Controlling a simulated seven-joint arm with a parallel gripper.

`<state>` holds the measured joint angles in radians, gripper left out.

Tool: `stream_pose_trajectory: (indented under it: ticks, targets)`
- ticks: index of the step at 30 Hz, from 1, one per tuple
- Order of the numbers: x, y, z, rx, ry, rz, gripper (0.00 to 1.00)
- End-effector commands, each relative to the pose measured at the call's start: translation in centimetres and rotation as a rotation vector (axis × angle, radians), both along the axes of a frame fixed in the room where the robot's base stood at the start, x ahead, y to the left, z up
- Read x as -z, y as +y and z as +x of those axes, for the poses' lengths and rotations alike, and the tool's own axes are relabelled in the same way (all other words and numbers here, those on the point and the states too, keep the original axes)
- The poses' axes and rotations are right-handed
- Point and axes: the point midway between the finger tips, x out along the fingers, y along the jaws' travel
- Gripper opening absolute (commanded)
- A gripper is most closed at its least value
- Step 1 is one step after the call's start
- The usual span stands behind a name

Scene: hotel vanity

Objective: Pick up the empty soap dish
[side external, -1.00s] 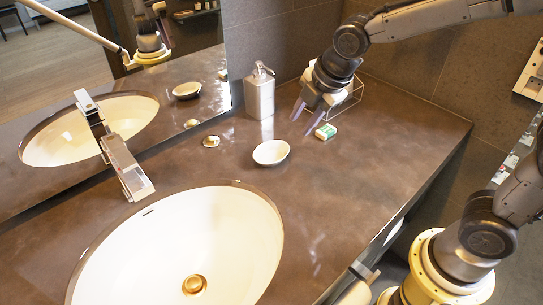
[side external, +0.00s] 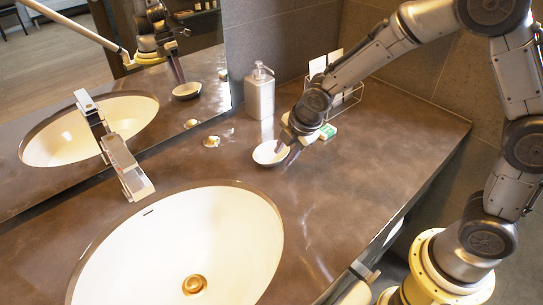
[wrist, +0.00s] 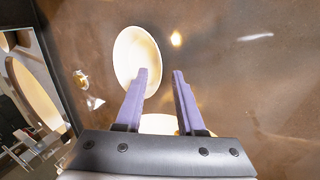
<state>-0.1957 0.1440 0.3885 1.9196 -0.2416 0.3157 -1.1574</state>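The empty soap dish (side external: 268,154) is a small white oval dish on the brown counter, between the sink and the soap dispenser. It shows in the wrist view (wrist: 136,48) as a cream oval, empty inside. My gripper (side external: 288,152) is at the dish's right side, low over the counter. In the wrist view my gripper (wrist: 162,74) is open, with two purple fingers apart and nothing held between their tips. The left finger overlaps the dish's lower right rim there; I cannot tell whether it touches. In the side view my gripper hides part of the dish's right edge.
A green-and-white soap bar (side external: 327,131) lies just right of my gripper. A silver dispenser (side external: 260,95) and wire rack (side external: 347,97) stand behind. The sink (side external: 190,250) and faucet (side external: 126,165) are front left, the mirror (side external: 150,65) behind them. The counter's right side is clear.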

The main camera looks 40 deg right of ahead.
Motion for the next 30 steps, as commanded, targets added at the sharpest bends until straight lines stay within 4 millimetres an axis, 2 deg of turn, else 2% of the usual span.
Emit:
stream_pose_trajectory:
  ticks: [4,12,13,19,30]
  targets:
    - [1.5,0.0,0.6,0.0,0.001,-0.001,0.38]
    - [1.8,0.0,0.8,0.0,-0.001,0.0,0.38]
    - [1.8,0.0,0.8,0.0,-0.001,0.0,0.36]
    - [1.8,0.0,0.8,0.0,-0.001,0.0,0.0]
    - [1.8,0.0,0.8,0.0,-0.001,0.0,0.0]
